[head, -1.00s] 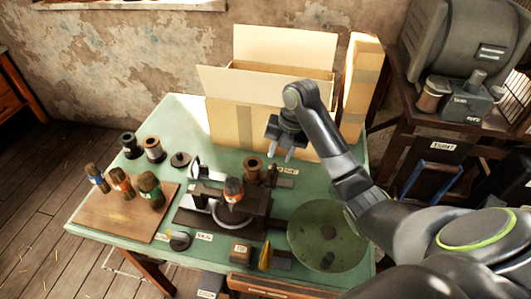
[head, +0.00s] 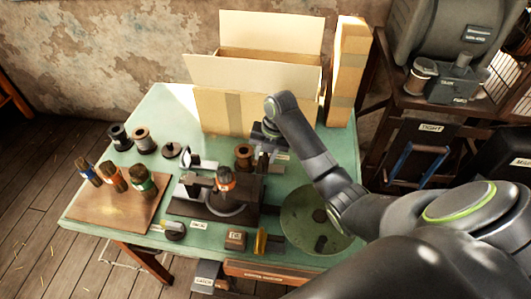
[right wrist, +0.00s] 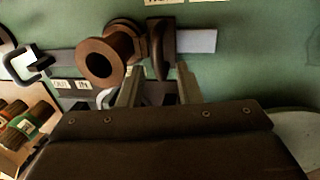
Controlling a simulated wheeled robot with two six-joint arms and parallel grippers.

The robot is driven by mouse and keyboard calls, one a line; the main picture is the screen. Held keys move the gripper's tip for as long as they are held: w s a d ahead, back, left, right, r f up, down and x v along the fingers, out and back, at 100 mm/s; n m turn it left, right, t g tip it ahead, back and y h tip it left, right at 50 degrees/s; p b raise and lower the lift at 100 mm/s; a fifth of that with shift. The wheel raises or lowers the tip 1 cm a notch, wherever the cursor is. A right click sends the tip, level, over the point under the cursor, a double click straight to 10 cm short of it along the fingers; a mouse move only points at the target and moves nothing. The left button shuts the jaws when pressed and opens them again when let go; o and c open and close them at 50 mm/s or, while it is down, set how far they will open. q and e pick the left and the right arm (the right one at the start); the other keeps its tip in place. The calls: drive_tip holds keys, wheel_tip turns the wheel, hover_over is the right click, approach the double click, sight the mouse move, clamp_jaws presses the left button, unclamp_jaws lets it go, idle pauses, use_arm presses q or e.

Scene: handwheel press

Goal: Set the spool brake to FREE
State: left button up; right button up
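A brown spool (right wrist: 105,62) sits on the green bench, and it also shows in the head view (head: 243,153). Right beside it in the right wrist view is a dark upright brake piece (right wrist: 160,48), in front of a pale metal strip (right wrist: 198,41). My right gripper (right wrist: 158,80) is open; its two fingertips are apart, with the dark piece just beyond and between them. I cannot tell whether they touch it. In the head view my right gripper (head: 264,152) is low beside the spool, partly hidden by its own arm. Pale labels at the top of the wrist view are cut off. My left gripper is out of view.
A cardboard box (head: 255,108) stands close behind my right gripper. The press (head: 215,195) is in front of the spool, and a round green dish (head: 300,225) lies to the right under my arm. A wooden board (head: 105,208) holds several brushes at the left.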

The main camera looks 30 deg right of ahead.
clamp_jaws()
drive_tip(key=s+d+p, duration=0.2)
drive_tip(key=d, duration=0.1)
drive_tip(key=shift+s+d+r, duration=0.15)
drive_tip(key=shift+s+d, duration=0.3)
drive_tip(key=shift+d, duration=0.1)
drive_tip(key=shift+a, duration=0.1)
drive_tip(key=shift+c, duration=1.9)
unclamp_jaws()
drive_tip(key=o, duration=0.5)
drive_tip(key=shift+s+d, duration=0.1)
drive_tip(key=shift+d, duration=0.1)
drive_tip(key=shift+c, duration=0.2)
